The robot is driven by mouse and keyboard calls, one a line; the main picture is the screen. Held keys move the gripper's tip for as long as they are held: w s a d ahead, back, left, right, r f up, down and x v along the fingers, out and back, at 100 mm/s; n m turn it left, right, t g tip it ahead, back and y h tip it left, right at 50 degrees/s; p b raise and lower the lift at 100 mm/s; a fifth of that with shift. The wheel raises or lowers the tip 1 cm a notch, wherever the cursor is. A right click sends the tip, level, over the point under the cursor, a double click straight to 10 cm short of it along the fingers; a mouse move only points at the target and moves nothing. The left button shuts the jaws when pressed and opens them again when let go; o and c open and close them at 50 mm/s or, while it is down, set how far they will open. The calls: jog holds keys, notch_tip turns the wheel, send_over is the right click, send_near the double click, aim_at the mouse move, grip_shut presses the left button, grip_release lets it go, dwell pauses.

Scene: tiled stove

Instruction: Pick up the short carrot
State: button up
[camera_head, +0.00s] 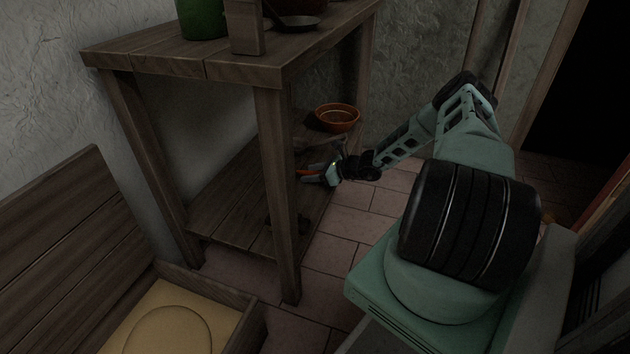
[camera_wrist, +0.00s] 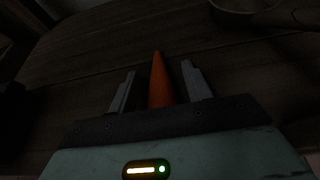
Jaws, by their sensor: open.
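The orange carrot (camera_wrist: 158,80) lies on the dark wooden lower shelf (camera_head: 228,199) of the table. In the wrist view it sits between the two fingers of my gripper (camera_wrist: 157,85), with a gap on each side, and its tip points away. The carrot's near end is hidden behind the gripper body. In the head view my gripper (camera_head: 315,175) reaches in over the shelf from the right, and an orange bit of the carrot (camera_head: 304,172) shows at its fingers. My gripper is open around the carrot.
An orange bowl (camera_head: 337,118) stands farther back on the shelf. A table leg (camera_head: 277,190) stands left of my gripper, and the table top (camera_head: 200,62) is overhead with a green pot (camera_head: 201,18). A wooden box (camera_head: 205,292) stands at lower left. Tiled floor lies right of the shelf.

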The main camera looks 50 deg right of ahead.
jog(key=c, duration=1.1)
jog(key=shift+o, duration=0.2)
